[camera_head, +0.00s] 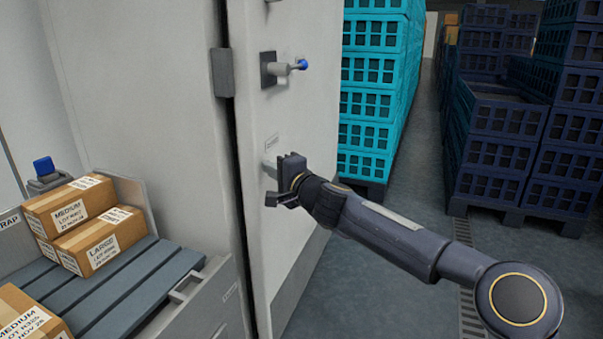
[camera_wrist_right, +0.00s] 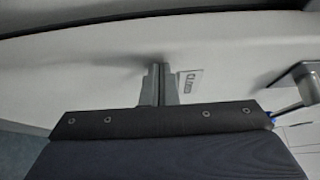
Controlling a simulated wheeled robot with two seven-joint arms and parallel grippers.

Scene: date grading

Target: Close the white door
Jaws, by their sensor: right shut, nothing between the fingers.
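The white door (camera_head: 305,120) is the tall pale panel in the middle of the head view. A dark gap runs down its left edge, beside the pale wall. I cannot tell its exact opening angle. A handle with a blue tip (camera_head: 285,67) sticks out from its upper face. My right gripper (camera_head: 280,180) is shut and empty, at the door's face below the handle. In the right wrist view, the shut fingers (camera_wrist_right: 157,75) point at the pale surface beside a small label (camera_wrist_right: 190,83); contact is unclear. My left gripper is out of view.
A slatted bench (camera_head: 120,290) with several cardboard boxes (camera_head: 97,240) stands at left. Turquoise crates (camera_head: 372,105) are stacked behind the door, dark blue crates (camera_head: 500,130) at right. A floor aisle (camera_head: 415,170) lies between the stacks.

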